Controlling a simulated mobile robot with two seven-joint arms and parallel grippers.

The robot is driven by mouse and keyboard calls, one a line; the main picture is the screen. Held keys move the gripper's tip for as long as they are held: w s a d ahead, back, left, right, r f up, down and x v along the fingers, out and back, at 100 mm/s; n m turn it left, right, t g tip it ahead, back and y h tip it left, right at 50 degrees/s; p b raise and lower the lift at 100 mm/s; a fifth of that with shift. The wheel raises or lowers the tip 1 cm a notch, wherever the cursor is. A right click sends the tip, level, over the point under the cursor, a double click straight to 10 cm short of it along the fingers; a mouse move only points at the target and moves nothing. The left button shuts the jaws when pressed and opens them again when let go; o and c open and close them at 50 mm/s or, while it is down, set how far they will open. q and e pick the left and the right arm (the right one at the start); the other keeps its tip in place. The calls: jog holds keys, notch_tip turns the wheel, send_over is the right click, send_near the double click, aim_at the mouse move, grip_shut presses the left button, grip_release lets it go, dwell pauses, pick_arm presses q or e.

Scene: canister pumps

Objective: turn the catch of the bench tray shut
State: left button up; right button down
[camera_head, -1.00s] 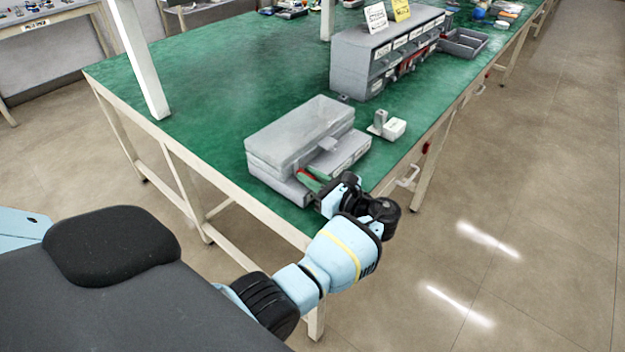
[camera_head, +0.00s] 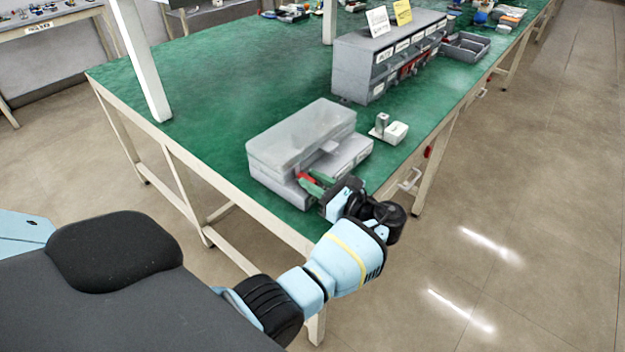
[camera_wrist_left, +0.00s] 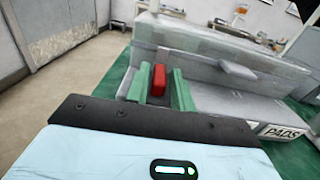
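The bench tray (camera_head: 262,158) is a grey box with a lid-like upper part, near the front corner of the green bench. It also shows in the left wrist view (camera_wrist_left: 215,97). Its red catch (camera_wrist_left: 159,80) stands upright on the near side, and a bit of red shows in the head view (camera_head: 305,177). My left gripper (camera_head: 316,183) has green fingers that reach to the tray's side. In the left wrist view the fingers (camera_wrist_left: 160,92) are apart, one on each side of the catch, with a gap at the right finger. My right gripper is not in view.
A grey tab (camera_head: 329,146) sticks out of the tray's front. A small white block with a grey post (camera_head: 394,132) stands to its right. A grey drawer unit (camera_head: 350,68) and an open grey bin (camera_head: 465,46) stand farther back. The bench's left part is clear.

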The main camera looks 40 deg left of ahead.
aim_at(316, 183)
pick_arm(q)
jog(key=d+b, duration=0.1)
jog(key=d, duration=0.5)
jog(key=shift+s+d, duration=0.15)
jog(key=shift+s, duration=0.05)
jog(key=shift+d, duration=0.45)
